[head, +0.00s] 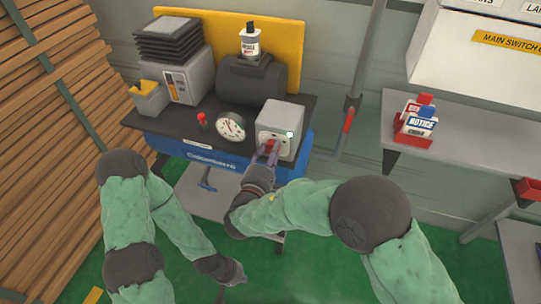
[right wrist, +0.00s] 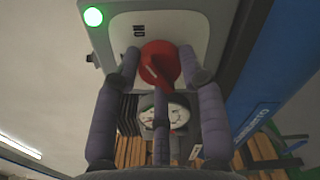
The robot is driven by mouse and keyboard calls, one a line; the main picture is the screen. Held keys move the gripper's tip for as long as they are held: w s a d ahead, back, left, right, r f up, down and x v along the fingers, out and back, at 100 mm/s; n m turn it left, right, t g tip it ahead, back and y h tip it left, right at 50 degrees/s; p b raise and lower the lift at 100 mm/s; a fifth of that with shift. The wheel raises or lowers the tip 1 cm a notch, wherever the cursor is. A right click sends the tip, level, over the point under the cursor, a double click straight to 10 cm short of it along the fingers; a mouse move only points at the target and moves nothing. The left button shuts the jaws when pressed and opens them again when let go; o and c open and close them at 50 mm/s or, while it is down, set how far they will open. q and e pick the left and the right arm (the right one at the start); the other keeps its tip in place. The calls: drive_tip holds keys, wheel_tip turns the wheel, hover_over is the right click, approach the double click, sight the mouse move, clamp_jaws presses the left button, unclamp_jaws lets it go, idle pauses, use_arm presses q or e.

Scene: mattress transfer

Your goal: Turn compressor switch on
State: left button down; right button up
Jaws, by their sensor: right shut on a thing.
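The compressor (head: 215,170) is a blue unit with a black top. On its right end sits a grey switch box (head: 283,123) with a lit green lamp (head: 290,134) and a red rotary switch (head: 270,147). In the right wrist view the red switch (right wrist: 158,64) sits between the fingertips, and the green lamp (right wrist: 93,16) glows at upper left. My right gripper (head: 266,156) is at the front of the box, shut on the red switch; its fingers (right wrist: 158,75) surround the knob. My left gripper (head: 238,278) hangs low over the green floor, away from the compressor; its fingers are too small to read.
A pressure gauge (head: 231,126) and a small red knob (head: 202,119) stand left of the box. A black tank (head: 250,82) is behind. Stacked planks (head: 45,110) fill the left side. A grey shelf (head: 460,135) with red bottle holders is at right.

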idle(0.3)
drive_tip(key=o, duration=1.2)
drive_tip(key=v, duration=1.2)
